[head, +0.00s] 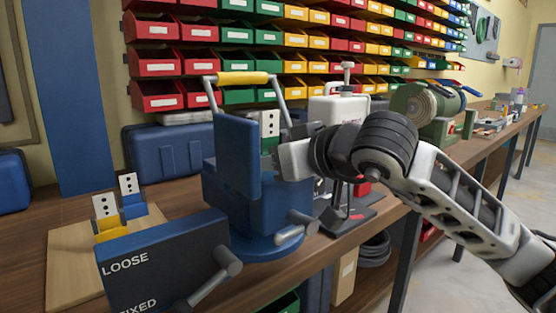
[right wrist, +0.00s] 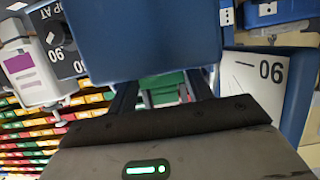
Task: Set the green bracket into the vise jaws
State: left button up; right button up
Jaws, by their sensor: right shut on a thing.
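The green bracket (head: 268,145), with a pale upright plate that has dark holes, is partly hidden behind the tall blue jaw plate of the vise (head: 237,157). My right gripper (head: 279,150) is shut on the bracket, close beside the vise jaws. In the right wrist view, green of the bracket (right wrist: 168,86) shows between the fingers of my right gripper (right wrist: 163,97), and the blue vise jaw (right wrist: 140,40) covers much of it. I cannot tell whether the bracket touches the jaws. My left gripper is not in view.
A yellow bracket (head: 110,230) and a blue bracket (head: 133,208) stand on a wooden board (head: 65,262) at left. A white-headed machine (head: 337,108) and a grinder (head: 432,105) stand behind my right arm.

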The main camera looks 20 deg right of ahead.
notch_tip(320, 180, down, 2)
jog(key=shift+f+g, duration=0.2)
jog(key=shift+g, duration=0.2)
jog(key=o, duration=1.1)
jog(key=shift+s, duration=0.2)
jog(key=shift+s+r, duration=0.15)
jog(key=shift+s, duration=0.15)
jog(key=shift+t, duration=0.4)
jog(key=v, duration=0.5)
jog(key=r+v, duration=0.1)
jog(key=v, duration=0.4)
jog(key=w+r+v, duration=0.1)
jog(key=v, duration=0.4)
jog(key=shift+s+d+r, duration=0.3)
jog(key=shift+s, duration=0.1)
jog(key=shift+r, duration=0.1)
